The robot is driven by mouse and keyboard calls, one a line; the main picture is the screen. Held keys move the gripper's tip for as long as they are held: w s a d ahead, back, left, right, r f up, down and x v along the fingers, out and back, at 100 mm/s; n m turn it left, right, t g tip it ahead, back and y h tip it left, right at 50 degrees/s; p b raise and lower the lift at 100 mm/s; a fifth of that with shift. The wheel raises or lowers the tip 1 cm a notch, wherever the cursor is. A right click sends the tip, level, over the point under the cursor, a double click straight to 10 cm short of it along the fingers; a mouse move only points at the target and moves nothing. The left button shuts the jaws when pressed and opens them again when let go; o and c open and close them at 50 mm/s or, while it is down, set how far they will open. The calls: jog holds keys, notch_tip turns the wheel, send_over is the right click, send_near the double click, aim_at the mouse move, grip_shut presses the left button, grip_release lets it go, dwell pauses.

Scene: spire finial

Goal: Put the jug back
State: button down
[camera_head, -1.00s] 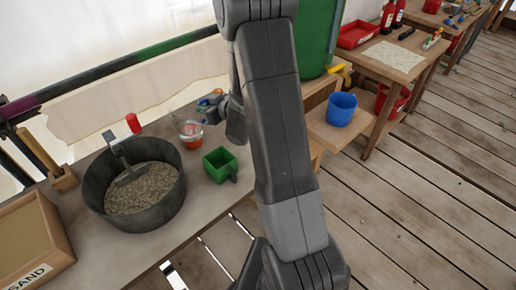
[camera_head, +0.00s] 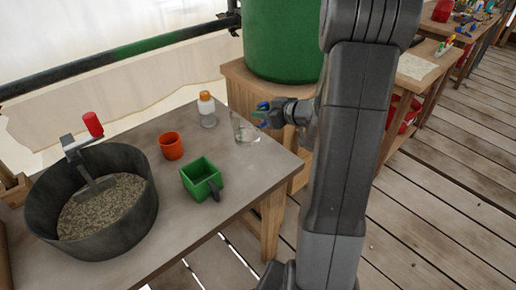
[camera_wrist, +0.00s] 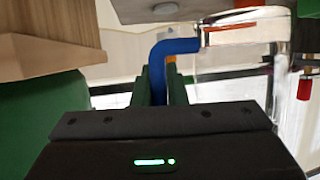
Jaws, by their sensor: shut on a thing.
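The clear jug (camera_head: 245,131) has a blue handle, which shows best in the wrist view (camera_wrist: 167,50). My gripper (camera_head: 265,114) is shut on this handle, with the green fingers on either side of it. The jug's clear body fills the upper right of the wrist view. In the head view the jug is at the back right corner of the workbench (camera_head: 150,259), roughly upright. I cannot tell whether its base touches the bench top.
Left of the jug stand a bottle with an orange cap (camera_head: 207,110), an orange cup (camera_head: 171,146) and a green square cup (camera_head: 201,179). A dark round tub of gravel (camera_head: 92,241) is further left. A green barrel (camera_head: 282,40) stands on a wooden stand behind.

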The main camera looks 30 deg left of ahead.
jog(key=shift+f+b, duration=0.9)
jog(key=shift+f, duration=3.05)
jog(key=shift+f, duration=0.2)
jog(key=c, duration=1.5)
grip_release()
jog(key=shift+o, duration=0.2)
jog(key=shift+r, duration=0.15)
jog(key=shift+d+r, duration=0.15)
jog(key=p+v, duration=0.2)
jog(key=v, duration=0.9)
jog(key=shift+d, duration=0.3)
